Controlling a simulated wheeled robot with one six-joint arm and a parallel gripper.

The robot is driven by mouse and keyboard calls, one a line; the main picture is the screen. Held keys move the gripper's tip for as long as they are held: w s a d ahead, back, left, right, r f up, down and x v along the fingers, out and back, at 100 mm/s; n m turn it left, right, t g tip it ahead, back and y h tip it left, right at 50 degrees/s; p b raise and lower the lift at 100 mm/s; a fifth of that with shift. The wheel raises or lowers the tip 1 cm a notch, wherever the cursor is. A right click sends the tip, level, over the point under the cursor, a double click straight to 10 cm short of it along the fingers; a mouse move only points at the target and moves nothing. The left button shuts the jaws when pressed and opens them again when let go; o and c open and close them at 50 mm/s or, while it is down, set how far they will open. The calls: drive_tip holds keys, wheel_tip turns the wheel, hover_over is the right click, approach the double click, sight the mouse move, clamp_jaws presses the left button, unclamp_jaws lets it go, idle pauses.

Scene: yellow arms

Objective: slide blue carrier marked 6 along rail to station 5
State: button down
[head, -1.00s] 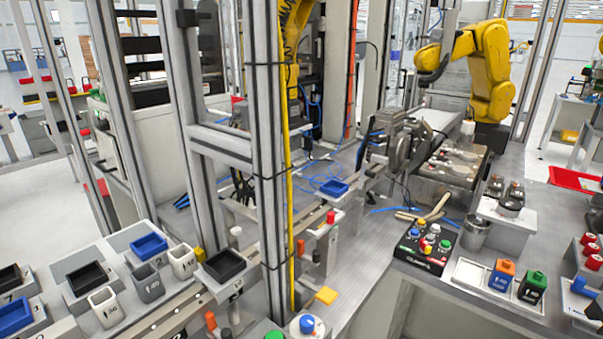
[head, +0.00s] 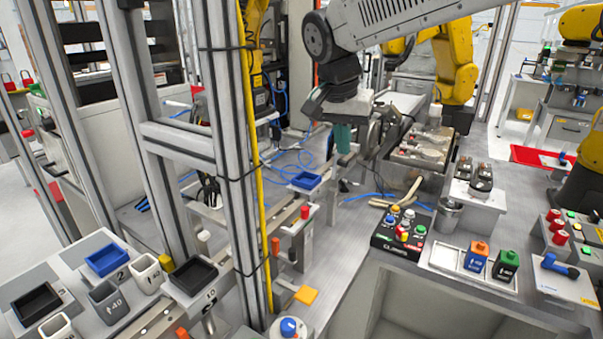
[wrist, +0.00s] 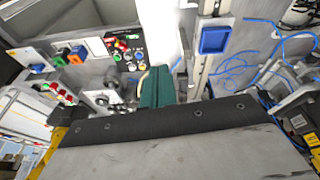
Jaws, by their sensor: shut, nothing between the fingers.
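A blue tray-like carrier (head: 305,180) sits at the far end of the rail (head: 285,221), beyond the grey posts. It also shows from above in the wrist view (wrist: 215,38); I cannot read its number. A black carrier (head: 193,277) sits nearer along the rail line, left of the posts. My gripper (head: 343,138) has green fingers pointing down, to the right of the blue carrier and higher up in the picture. In the wrist view its fingers (wrist: 156,87) are together and empty, apart from the carrier. Station 5's label is not legible.
Another blue tray (head: 107,260) and several cups are at lower left. A button box (head: 400,234), orange block (head: 477,257) and green block (head: 506,264) are on the right bench. Blue cables lie behind the carrier.

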drive_tip(key=m, duration=0.1)
approach(302, 173)
drive_tip(key=s+r, duration=0.2)
drive_tip(key=s, duration=0.2)
drive_tip(key=shift+m+t, duration=0.3)
drive_tip(key=x, duration=1)
drive_tip(key=shift+s+a, duration=0.1)
drive_tip(key=shift+a, duration=0.05)
drive_tip(key=s+a, duration=0.2)
drive_tip(key=s, duration=0.1)
drive_tip(key=s+a, duration=0.2)
drive_tip(key=s, duration=0.2)
drive_tip(key=s+a, duration=0.2)
drive_tip(key=s, duration=0.1)
drive_tip(key=shift+s+a, duration=0.25)
drive_tip(key=shift+a, duration=0.15)
drive_tip(key=shift+w, duration=0.1)
